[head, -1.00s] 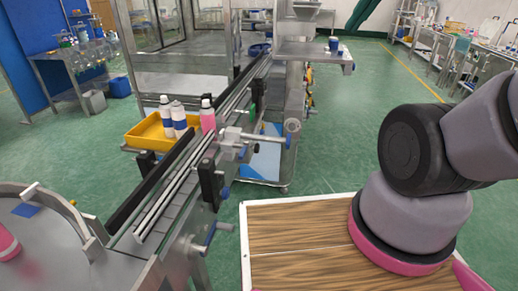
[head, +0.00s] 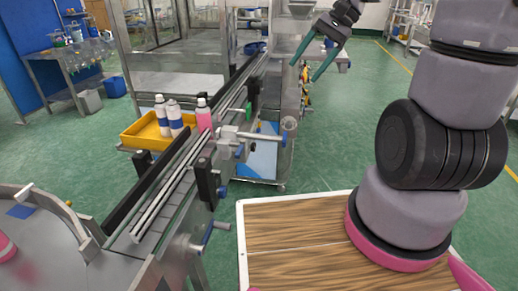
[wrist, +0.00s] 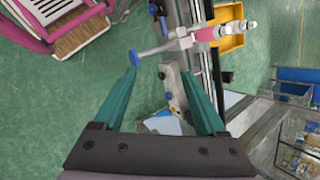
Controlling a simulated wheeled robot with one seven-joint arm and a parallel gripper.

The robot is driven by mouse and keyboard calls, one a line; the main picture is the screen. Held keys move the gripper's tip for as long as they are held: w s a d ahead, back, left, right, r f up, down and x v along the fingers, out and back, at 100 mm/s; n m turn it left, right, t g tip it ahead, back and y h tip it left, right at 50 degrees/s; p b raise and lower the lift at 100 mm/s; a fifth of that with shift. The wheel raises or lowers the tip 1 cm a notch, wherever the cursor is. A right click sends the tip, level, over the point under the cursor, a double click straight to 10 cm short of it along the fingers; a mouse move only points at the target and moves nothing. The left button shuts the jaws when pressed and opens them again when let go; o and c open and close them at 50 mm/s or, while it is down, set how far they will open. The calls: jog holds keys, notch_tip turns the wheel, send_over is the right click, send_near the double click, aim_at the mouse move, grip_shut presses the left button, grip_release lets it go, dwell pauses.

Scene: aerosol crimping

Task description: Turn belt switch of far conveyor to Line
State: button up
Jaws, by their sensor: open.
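My gripper (head: 303,72) is raised above the far end of the conveyor in the head view, with its two green fingers apart and nothing between them. In the wrist view my gripper (wrist: 158,74) points down over the conveyor's side. A narrow grey plate with small dark and blue knobs (wrist: 172,88) lies below, between the fingers and apart from them. I cannot tell whether one of these is the belt switch or how it is set. The conveyor (head: 172,190) runs from the lower left to the back, and shows in the wrist view (wrist: 199,75).
A pink can (head: 204,118) stands at the conveyor, beside a yellow tray (head: 140,133) with white bottles (head: 174,117). Clamp rods with a blue knob (wrist: 134,57) stick out from the conveyor's side. A steel machine (head: 290,40) stands behind.

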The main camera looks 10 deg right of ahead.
jog(key=w+a+f+m+g+y, duration=0.1)
jog(key=w+f+m+y, duration=0.25)
jog(key=f, duration=0.55)
jog(key=w+a+f+m+y, duration=0.1)
jog(key=w+f+m+y, duration=0.3)
jog(key=f, duration=0.5)
jog(key=m+t+y, duration=0.3)
jog(key=m+t, duration=0.4)
send_near(252, 147)
jog(key=w+f+x, duration=0.1)
jog(key=x, duration=0.6)
jog(key=shift+w, duration=0.35)
grip_shut()
